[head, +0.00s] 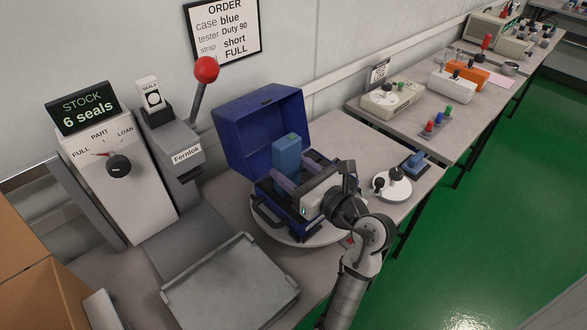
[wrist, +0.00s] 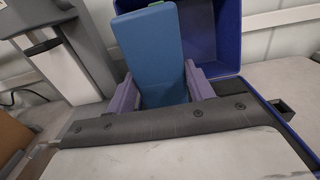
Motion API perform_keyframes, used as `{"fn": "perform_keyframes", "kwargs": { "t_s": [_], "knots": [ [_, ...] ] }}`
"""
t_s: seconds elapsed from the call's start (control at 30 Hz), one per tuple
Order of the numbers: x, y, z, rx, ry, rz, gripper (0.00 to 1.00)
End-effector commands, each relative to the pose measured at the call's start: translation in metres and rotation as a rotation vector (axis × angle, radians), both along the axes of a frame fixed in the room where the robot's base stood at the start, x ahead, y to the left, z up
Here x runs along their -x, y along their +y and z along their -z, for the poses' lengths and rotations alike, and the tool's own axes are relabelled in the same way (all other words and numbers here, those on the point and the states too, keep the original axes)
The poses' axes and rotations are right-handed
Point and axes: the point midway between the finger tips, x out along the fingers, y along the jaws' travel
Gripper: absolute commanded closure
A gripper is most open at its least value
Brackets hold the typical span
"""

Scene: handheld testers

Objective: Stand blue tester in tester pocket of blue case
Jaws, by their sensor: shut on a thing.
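The blue tester (head: 286,154) is upright between the purple fingers of my gripper (head: 290,166). The fingers are shut on its sides. In the wrist view the tester (wrist: 152,50) stands between both fingers, leaning slightly in the picture, with a bit of green at its top. The blue case (head: 252,128) is open, its lid raised behind the tester. My gripper is over the case's base, and the lid also shows in the wrist view (wrist: 211,35). The tester's lower end and the tester pocket are hidden, so I cannot tell whether it is seated.
The case rests on a round white plate (head: 262,228). A grey tray (head: 230,282) lies in front. The sealing press with a red-knobbed lever (head: 206,70) stands at left. A white dish with dark knobs (head: 397,188) and a small blue object (head: 415,161) are at right.

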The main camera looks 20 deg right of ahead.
Motion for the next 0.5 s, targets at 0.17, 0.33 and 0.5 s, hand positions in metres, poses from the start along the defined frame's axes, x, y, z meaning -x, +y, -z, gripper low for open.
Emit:
{"fn": "perform_keyframes", "kwargs": {
  "t_s": [0.17, 0.33, 0.5],
  "knots": [
    [0.0, 0.0, 0.006, 0.0, -0.001, 0.0, 0.79],
    [0.0, 0.0, 0.01, 0.0, -0.001, -0.001, 0.79],
    [0.0, 0.0, 0.014, 0.0, -0.001, -0.001, 0.79]
  ]
}}
